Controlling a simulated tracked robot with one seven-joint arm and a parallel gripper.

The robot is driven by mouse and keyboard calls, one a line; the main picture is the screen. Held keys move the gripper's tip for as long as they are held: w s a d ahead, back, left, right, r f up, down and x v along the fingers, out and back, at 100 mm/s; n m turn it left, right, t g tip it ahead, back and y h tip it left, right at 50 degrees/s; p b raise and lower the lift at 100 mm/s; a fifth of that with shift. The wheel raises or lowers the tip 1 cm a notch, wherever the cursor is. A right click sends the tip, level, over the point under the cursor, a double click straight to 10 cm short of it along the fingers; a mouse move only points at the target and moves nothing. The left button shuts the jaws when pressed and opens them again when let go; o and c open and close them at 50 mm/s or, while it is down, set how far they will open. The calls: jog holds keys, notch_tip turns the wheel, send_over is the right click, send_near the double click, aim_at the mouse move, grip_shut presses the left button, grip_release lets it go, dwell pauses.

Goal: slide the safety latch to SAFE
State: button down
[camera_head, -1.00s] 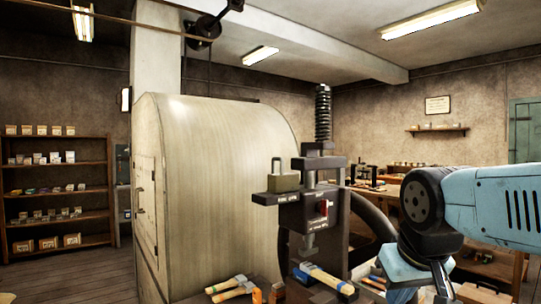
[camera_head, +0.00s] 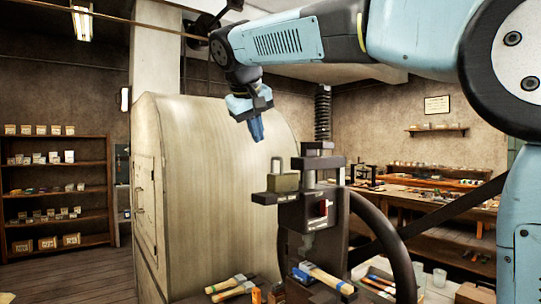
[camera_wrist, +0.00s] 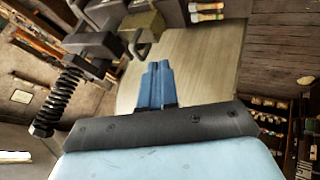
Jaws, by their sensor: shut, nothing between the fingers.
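An olive padlock-shaped block (camera_head: 283,183) with a light loop stands on that plate. A small red part (camera_head: 323,207) shows on the press front. I cannot tell which part is the safety latch, and the lettering is too small to read. My gripper (camera_head: 257,136) is shut and empty, pointing down, above and left of the block, clear of it. In the wrist view the blue fingers (camera_wrist: 158,72) are together, with the block (camera_wrist: 143,24) beyond them.
A large pale rounded cabinet (camera_head: 210,190) stands behind and left of the press. A dark coil spring (camera_head: 323,115) rises above the press, and a large dark wheel (camera_head: 410,265) stands at its right. Shelves stand far left.

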jog(key=shift+w+a+r, duration=0.4)
jog(key=shift+a+r, duration=0.1)
jog(key=shift+a, duration=0.25)
send_near(273, 168)
jog(key=shift+x, duration=2.1)
